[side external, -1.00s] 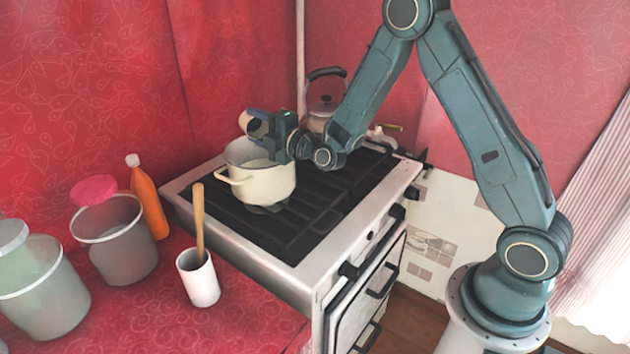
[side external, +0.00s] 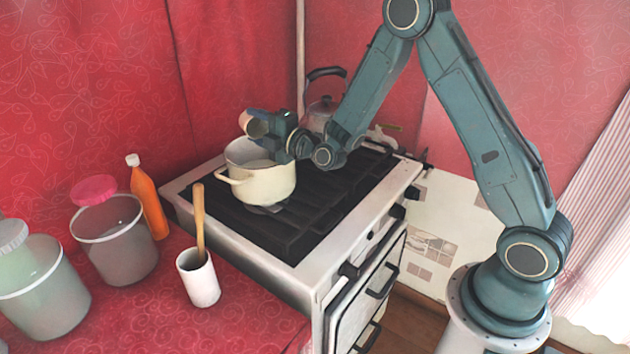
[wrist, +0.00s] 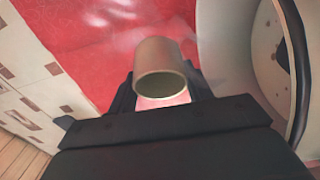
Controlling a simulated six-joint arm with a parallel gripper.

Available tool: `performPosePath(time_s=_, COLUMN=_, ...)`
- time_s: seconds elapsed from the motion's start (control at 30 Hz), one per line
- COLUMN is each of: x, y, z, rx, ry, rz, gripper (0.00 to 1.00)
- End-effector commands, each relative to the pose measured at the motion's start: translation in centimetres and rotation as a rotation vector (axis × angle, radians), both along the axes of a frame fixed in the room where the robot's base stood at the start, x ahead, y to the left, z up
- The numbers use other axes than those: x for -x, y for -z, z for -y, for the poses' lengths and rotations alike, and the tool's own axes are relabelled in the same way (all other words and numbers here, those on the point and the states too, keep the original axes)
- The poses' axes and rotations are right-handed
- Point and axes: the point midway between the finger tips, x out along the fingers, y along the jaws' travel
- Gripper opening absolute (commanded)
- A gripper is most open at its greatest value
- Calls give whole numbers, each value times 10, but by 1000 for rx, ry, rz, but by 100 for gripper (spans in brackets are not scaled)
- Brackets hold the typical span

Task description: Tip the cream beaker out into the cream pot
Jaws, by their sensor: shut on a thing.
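The cream pot (side external: 262,184) stands on the stove, with its open mouth up and a handle toward the left. My gripper (side external: 264,122) is above the pot's back rim, shut on the cream beaker (side external: 257,129). The beaker is tilted well over, its mouth facing down and to the left over the pot. In the wrist view the beaker (wrist: 161,68) sits between the two dark fingers, and the pot's pale wall (wrist: 228,50) is close at the right. I cannot see anything pouring from the beaker.
A kettle (side external: 322,113) stands behind on the stove (side external: 300,262). On the red counter at left are a white cup (side external: 200,284) with a wooden handle in it, an orange bottle (side external: 148,203) and grey tubs (side external: 117,255). The stove's front grate is clear.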

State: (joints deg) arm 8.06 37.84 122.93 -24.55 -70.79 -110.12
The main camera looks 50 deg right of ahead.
Motion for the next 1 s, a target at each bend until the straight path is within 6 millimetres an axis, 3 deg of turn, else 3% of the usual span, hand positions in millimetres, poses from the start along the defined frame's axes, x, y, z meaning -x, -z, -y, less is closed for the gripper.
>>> performPosePath(time_s=0.03, x=6, y=31, z=1, rx=-1, ry=-2, rz=-82, gripper=27)
performPosePath(time_s=0.27, x=6, y=12, z=0, rx=-7, ry=-4, rz=-96, gripper=27)
performPosePath(time_s=0.47, x=6, y=-22, z=-1, rx=-19, ry=-4, rz=-115, gripper=27)
performPosePath(time_s=0.97, x=6, y=-23, z=-1, rx=-92, ry=-6, rz=-282, gripper=27)
performPosePath(time_s=1.0, x=6, y=-15, z=-1, rx=-94, ry=-7, rz=-291, gripper=27)
